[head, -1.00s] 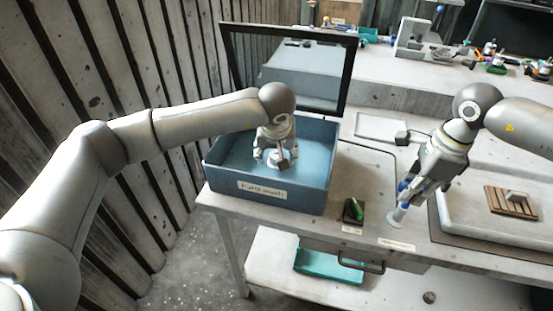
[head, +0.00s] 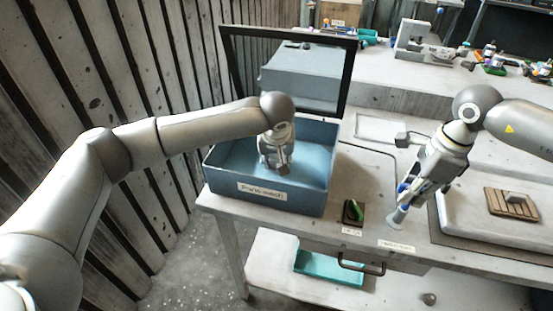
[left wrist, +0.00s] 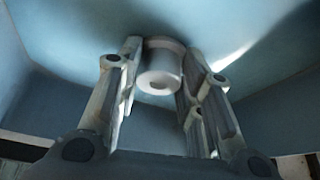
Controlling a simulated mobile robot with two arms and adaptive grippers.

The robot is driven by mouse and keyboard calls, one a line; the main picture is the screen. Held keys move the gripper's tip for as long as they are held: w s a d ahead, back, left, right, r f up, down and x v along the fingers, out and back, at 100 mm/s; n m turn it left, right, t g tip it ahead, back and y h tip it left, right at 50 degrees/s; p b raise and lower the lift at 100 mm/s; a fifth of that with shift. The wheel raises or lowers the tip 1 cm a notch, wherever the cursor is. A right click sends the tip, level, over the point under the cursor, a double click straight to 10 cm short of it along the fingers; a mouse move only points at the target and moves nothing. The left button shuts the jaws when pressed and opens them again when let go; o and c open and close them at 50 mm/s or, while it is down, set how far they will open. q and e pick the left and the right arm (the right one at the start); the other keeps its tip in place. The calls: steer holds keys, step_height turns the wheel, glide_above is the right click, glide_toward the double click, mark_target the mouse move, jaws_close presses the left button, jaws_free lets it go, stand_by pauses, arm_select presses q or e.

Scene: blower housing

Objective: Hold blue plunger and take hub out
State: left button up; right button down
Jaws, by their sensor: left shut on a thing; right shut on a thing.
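My left gripper (head: 275,170) reaches down into the blue open box (head: 222,184) labelled as a parts wash. In the left wrist view it is shut on the hub (left wrist: 160,72), a short white cylinder between its fingers (left wrist: 158,98). In the head view the fingers hide the hub. My right gripper (head: 410,192) is shut on the blue plunger (head: 398,214), which has a pale lower end and is held tilted over the bench at the right of the box. How far its lower end is from the bench is unclear.
The box's dark-framed lid (head: 231,70) stands open behind it. A small black switch with a green button (head: 354,211) sits between the box and the plunger. A white tray with a slatted brown piece (head: 510,204) lies at the right. Teal bin (head: 325,266) below.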

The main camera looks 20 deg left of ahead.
mark_target(276, 158)
arm_select(q)
step_height(276, 158, up, 14)
stand_by(0.6)
steer(key=shift+s+f, duration=0.1)
steer(key=shift+s, duration=0.05)
steer(key=s, duration=1.7)
steer(key=shift+s, duration=0.25)
